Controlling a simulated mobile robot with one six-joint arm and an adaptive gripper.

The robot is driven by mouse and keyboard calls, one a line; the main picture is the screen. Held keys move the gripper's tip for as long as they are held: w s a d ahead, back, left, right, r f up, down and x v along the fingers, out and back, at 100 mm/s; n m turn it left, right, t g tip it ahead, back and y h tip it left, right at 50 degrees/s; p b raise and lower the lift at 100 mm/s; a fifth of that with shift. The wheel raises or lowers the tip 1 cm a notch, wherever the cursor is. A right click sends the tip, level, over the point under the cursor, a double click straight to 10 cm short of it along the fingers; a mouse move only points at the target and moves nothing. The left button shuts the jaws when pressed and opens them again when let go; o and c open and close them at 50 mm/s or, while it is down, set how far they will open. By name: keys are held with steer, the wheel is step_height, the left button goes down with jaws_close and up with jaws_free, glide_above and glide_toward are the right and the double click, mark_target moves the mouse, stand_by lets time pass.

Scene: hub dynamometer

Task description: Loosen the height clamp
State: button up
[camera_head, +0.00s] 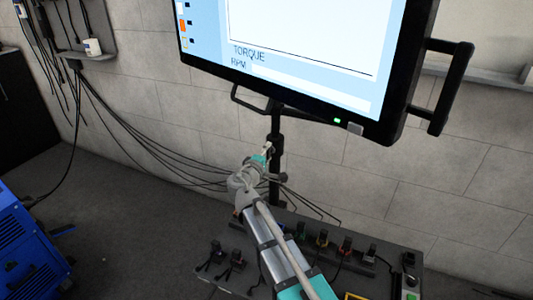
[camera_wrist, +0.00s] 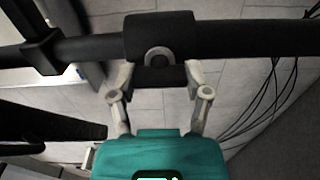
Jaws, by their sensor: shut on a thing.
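The black stand pole (camera_head: 275,165) runs down below the monitor. It crosses the wrist view (camera_wrist: 255,38) sideways. The height clamp appears as a thick black collar (camera_wrist: 160,28) around this pole, with a grey ring and a dark block-like handle (camera_wrist: 160,79) on the side facing me. My gripper (camera_wrist: 157,72) has its two grey fingers on either side of the handle and is shut on it. In the head view my gripper (camera_head: 267,149) is at the pole, under the monitor. The clamp is small there and partly hidden by my gripper.
The large monitor (camera_head: 290,45) hangs above, with a black side handle (camera_head: 445,85). A dark bench (camera_head: 320,232) below carries several small plugs or connectors. Cables run along the wall behind the pole. A second black collar (camera_wrist: 42,50) sits farther along the pole. A blue machine (camera_head: 30,250) stands left.

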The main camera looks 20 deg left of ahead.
steer(key=shift+a+n, duration=0.1)
steer(key=shift+n, duration=0.2)
steer(key=o, duration=1.2)
steer(key=shift+c, duration=0.2)
steer(key=shift+s, duration=0.15)
steer(key=s, duration=1.1)
steer(key=shift+s+a, duration=0.3)
steer(key=shift+a, duration=0.1)
steer(key=shift+s, duration=0.1)
